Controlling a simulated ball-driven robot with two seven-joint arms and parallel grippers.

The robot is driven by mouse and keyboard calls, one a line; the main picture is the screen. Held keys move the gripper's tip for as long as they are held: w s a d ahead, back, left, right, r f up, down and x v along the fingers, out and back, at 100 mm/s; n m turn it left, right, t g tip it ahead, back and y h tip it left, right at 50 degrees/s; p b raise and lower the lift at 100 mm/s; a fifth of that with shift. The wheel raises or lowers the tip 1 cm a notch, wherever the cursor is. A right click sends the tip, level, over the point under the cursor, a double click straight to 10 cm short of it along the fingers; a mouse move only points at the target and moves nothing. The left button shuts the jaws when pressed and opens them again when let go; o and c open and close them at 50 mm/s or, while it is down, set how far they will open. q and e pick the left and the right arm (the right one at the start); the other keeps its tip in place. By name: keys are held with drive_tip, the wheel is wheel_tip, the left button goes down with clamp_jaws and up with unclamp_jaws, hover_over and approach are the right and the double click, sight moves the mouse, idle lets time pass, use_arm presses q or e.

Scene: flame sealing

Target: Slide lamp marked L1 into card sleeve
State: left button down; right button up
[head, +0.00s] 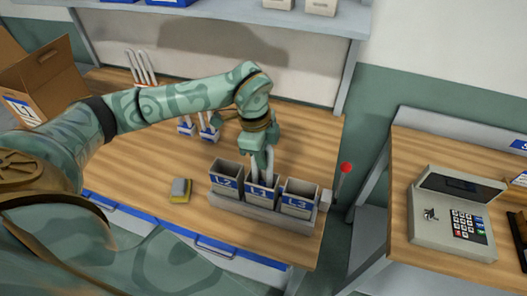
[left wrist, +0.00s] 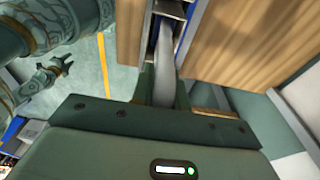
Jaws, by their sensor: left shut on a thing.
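Three card sleeves marked L2 (head: 226,178), L1 (head: 261,193) and L3 (head: 298,199) stand side by side in a grey holder (head: 243,210) near the table's front edge. My left gripper (head: 262,147) is above the middle sleeve, L1, pointing down, and is shut on a pale lamp (head: 269,168). The lamp's lower end reaches the L1 sleeve's mouth; how deep it sits is hidden. In the left wrist view the lamp (left wrist: 165,55) runs from the jaws toward an open sleeve. Any mark on the lamp is hidden. My right gripper (left wrist: 58,67) hangs apart, seemingly open and empty.
Two blue-labelled items (head: 208,127) stand behind the sleeves, and several pale tubes (head: 142,66) farther back. A yellow and grey block (head: 180,190) lies left of the holder. A red-knobbed lever (head: 345,168) stands at the right. A keypad box (head: 452,213) is on another table.

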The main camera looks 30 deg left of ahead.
sight(263, 174)
use_arm(q)
drive_tip(key=shift+f+b, duration=2.1)
drive_tip(key=shift+f, duration=1.6)
drive_tip(key=c, duration=1.3)
unclamp_jaws()
drive_tip(key=c, duration=0.3)
drive_tip(key=shift+c, duration=0.2)
drive_tip(key=shift+r, duration=0.1)
wheel_tip(263, 174, up, 8)
drive_tip(key=p, duration=0.6)
drive_tip(key=shift+p, duration=0.35)
